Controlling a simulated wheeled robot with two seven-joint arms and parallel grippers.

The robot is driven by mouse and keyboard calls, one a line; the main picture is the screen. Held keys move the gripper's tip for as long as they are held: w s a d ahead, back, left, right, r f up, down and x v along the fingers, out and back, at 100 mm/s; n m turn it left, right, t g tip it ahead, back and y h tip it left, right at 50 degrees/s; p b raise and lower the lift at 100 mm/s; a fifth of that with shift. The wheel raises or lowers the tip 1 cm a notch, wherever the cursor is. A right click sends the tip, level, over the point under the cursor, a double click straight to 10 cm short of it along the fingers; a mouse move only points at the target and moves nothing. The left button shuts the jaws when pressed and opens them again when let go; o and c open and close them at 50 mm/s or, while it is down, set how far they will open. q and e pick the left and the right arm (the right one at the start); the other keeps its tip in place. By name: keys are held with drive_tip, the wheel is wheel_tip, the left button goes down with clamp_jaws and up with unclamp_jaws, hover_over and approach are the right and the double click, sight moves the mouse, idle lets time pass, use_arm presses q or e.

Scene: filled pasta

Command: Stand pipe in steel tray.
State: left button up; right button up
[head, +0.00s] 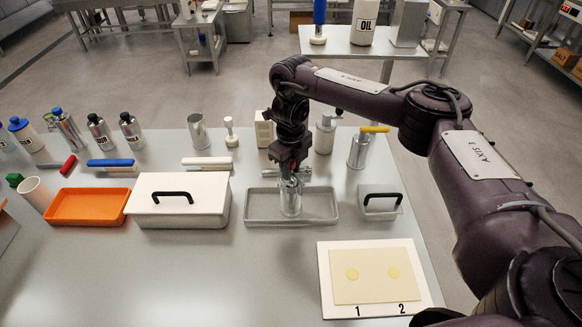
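The steel tray (322,208) is a shallow grey tray near the middle of the table. A shiny metal pipe (291,203) is upright at the middle of this tray, and its lower end appears to be on the tray floor. My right gripper (290,178) points straight down at the pipe's top end and hides part of it. Its fingers are too small and too covered to show whether they are closed on the pipe. My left gripper is not in view.
A white lidded box (180,213) and an orange tray (85,205) are to the left. A small grey lidded box (381,215) is to the right. A board with two yellow discs (374,277) lies in front. Bottles and cans stand behind. The front left table is clear.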

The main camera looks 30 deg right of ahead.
drive_tip(key=o, duration=0.4)
drive_tip(key=shift+r, duration=0.35)
wheel_tip(320, 180, up, 10)
drive_tip(key=shift+r+p, duration=0.2)
drive_tip(key=shift+p, duration=0.7)
drive_tip(key=shift+r, duration=0.65)
